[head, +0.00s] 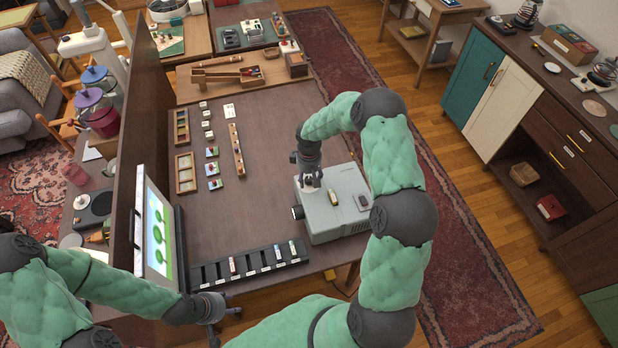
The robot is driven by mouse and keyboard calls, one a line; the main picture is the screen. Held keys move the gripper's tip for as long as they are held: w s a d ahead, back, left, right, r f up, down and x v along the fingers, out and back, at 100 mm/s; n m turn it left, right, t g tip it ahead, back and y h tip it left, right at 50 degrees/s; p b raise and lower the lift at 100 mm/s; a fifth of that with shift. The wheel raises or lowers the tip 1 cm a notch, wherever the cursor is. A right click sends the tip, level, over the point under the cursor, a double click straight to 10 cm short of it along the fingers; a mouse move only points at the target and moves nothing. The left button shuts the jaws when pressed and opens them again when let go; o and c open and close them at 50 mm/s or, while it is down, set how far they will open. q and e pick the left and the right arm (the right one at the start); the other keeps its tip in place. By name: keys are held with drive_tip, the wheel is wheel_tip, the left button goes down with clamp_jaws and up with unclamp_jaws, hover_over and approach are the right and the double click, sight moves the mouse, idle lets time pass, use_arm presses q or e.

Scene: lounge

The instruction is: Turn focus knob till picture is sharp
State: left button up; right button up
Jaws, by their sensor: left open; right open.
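A grey projector (345,222) stands at the right side of the brown table, its dark lens (297,212) facing left. A screen (159,238) stands at the table's left and shows green round trees on a pale ground; it is too small to judge how sharp the picture is. My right gripper (311,184) is open and points down over the projector's top left part, where a pale round piece shows beneath it. I cannot tell whether they touch. The focus knob is not clearly visible. My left gripper (222,312) is open and empty near the table's front edge.
A black slotted tray (215,275) with several small pieces lies along the table's front, between screen and projector. Wooden trays (185,175), small cards and a wooden strip (236,150) lie farther back. The middle of the table is clear. A tall brown panel (140,140) borders the left.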

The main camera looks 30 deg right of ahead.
drive_tip(key=shift+f, duration=0.25)
clamp_jaws()
drive_tip(key=shift+f+n+b, duration=0.1)
drive_tip(key=shift+n+b, duration=0.2)
drive_tip(key=shift+n, duration=0.1)
unclamp_jaws()
